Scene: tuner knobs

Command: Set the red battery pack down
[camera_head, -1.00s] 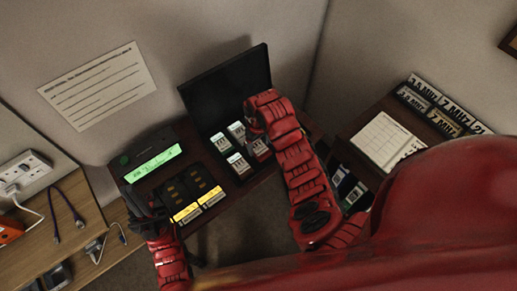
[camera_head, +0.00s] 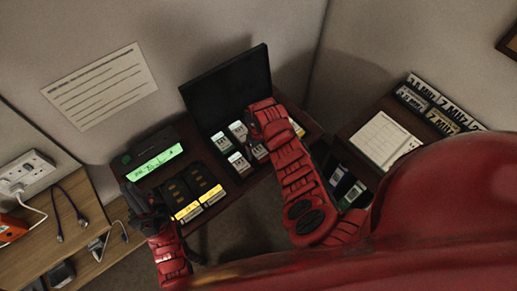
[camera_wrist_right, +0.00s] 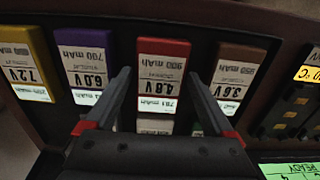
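The red battery pack (camera_wrist_right: 163,72), labelled 4.8 V, stands in a row between a purple pack (camera_wrist_right: 86,60) and a brown pack (camera_wrist_right: 238,70). My right gripper (camera_wrist_right: 160,74) is open around it, one finger on each side, with a thin gap showing at the left finger. In the head view the right gripper (camera_head: 262,112) is over the packs at the black case and its arm hides part of the row. My left gripper (camera_head: 150,210) is near the front left of the desk, beside the charger; its fingers are too dark to read.
A yellow pack (camera_wrist_right: 24,62) stands at the row's far end. The open black lid (camera_head: 228,88) rises behind the packs. A notepad (camera_head: 386,140) lies on the right desk.

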